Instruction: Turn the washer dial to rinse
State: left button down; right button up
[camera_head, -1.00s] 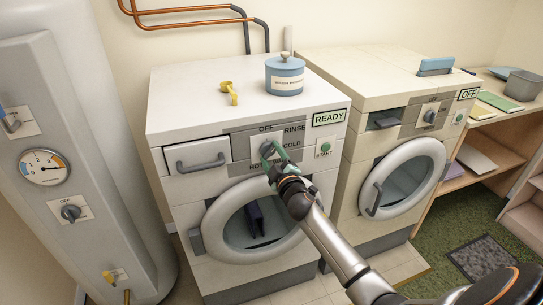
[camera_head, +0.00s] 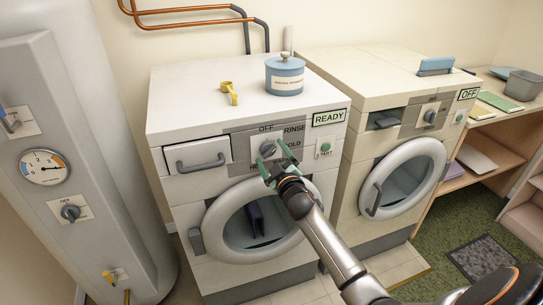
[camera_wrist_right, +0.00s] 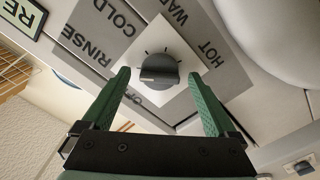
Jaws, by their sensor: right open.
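The washer dial (camera_head: 268,149) is a dark grey round knob on the control panel of the left machine. In the right wrist view the dial (camera_wrist_right: 158,70) has a ridge and a pale mark on its left side. RINSE (camera_wrist_right: 94,49), COLD, HOT and a partly cut WARM label surround it; OFF is partly hidden behind a finger. I cannot tell exactly which label the dial points at. My right gripper (camera_head: 274,157) is open, its green fingers on either side of the dial in the picture, apparently without touching it. My left gripper is not in view.
A READY sign (camera_head: 329,117) and green START button (camera_head: 325,149) are right of the dial. The round washer door (camera_head: 292,240) is below. The second machine (camera_head: 401,165) stands to the right.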

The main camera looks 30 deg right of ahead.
jog(key=shift+s, duration=0.15)
jog(key=v, duration=1.2)
jog(key=shift+a, duration=0.1)
